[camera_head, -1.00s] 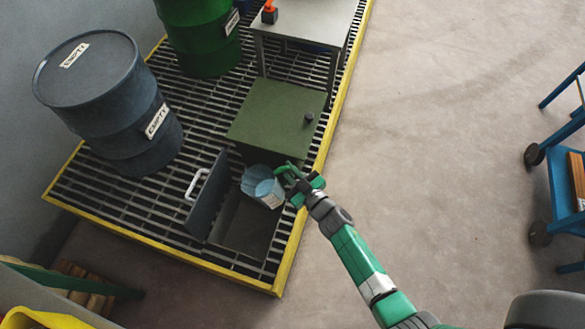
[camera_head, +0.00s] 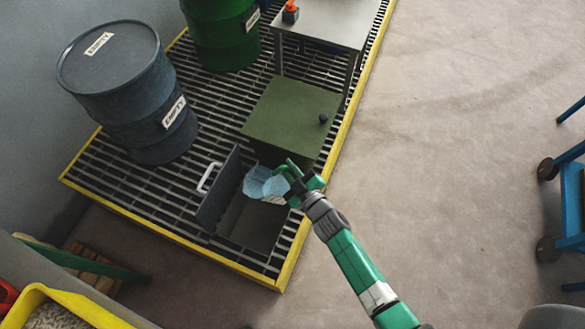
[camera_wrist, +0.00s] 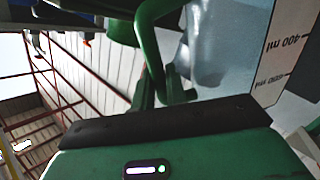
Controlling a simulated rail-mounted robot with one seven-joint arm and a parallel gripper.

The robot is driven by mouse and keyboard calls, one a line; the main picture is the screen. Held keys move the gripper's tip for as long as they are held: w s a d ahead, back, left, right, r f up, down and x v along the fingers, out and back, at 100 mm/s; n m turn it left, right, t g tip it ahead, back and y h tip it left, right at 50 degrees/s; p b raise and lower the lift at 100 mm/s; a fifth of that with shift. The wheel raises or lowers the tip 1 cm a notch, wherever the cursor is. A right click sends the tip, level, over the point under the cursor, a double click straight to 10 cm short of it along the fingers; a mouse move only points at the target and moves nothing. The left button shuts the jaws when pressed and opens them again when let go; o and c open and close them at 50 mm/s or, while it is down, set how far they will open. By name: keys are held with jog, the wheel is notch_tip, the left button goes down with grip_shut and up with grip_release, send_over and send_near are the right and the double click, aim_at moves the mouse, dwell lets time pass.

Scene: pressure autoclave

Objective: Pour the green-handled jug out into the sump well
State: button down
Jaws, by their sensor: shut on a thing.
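The jug (camera_head: 262,184) is pale blue and translucent with a green handle. It is tilted well over, its mouth toward the left, above the open sump well (camera_head: 246,226). My gripper (camera_head: 298,182) is shut on the jug's green handle at the well's right side. In the wrist view the green handle (camera_wrist: 150,48) runs between my fingers, and the jug's wall (camera_wrist: 240,50) shows printed ml marks. The well's hinged cover (camera_head: 219,190) stands up on the left side of the opening. Whether liquid is leaving the jug I cannot tell.
A green cabinet (camera_head: 291,117) stands just behind the well. A grey drum (camera_head: 128,88) and a green drum (camera_head: 222,32) stand on the grating. A metal table (camera_head: 325,22) is at the back.

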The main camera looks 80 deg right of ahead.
aim_at(272, 185)
jog(key=shift+w+r+n, duration=0.15)
jog(key=shift+r+n, duration=0.15)
jog(key=shift+n, duration=0.3)
jog(key=shift+w+a+r+n+g+b, duration=0.15)
jog(key=shift+w+a+n+g+b, duration=0.3)
jog(key=shift+n+b, duration=0.45)
jog(key=shift+w+a+n+g+b, duration=0.3)
jog(key=shift+w+n+b, duration=0.75)
jog(key=shift+b, duration=0.9)
jog(key=shift+w+a+f+n+g+b, duration=0.15)
jog(key=shift+w+a+f+n+b, duration=0.25)
jog(key=shift+b, duration=0.35)
jog(key=shift+w+a+f+n+g+b, duration=0.15)
jog(key=shift+w+n+b, duration=0.3)
jog(key=shift+b, duration=0.3)
jog(key=shift+r, duration=0.15)
jog(key=shift+w+a, duration=0.1)
jog(key=shift+w+a+f+n, duration=0.1)
jog(key=shift+w+f+n, duration=0.15)
jog(key=shift+n, duration=0.15)
jog(key=shift+w+a+f+n+g+h+b, duration=0.15)
jog(key=shift+w+a+f+n+g, duration=0.1)
jog(key=shift+w+n, duration=0.15)
jog(key=shift+w+a+f+n+g+h+b, duration=0.1)
jog(key=shift+w+a+f+n+h+b, duration=0.1)
jog(key=shift+w+f+n, duration=0.15)
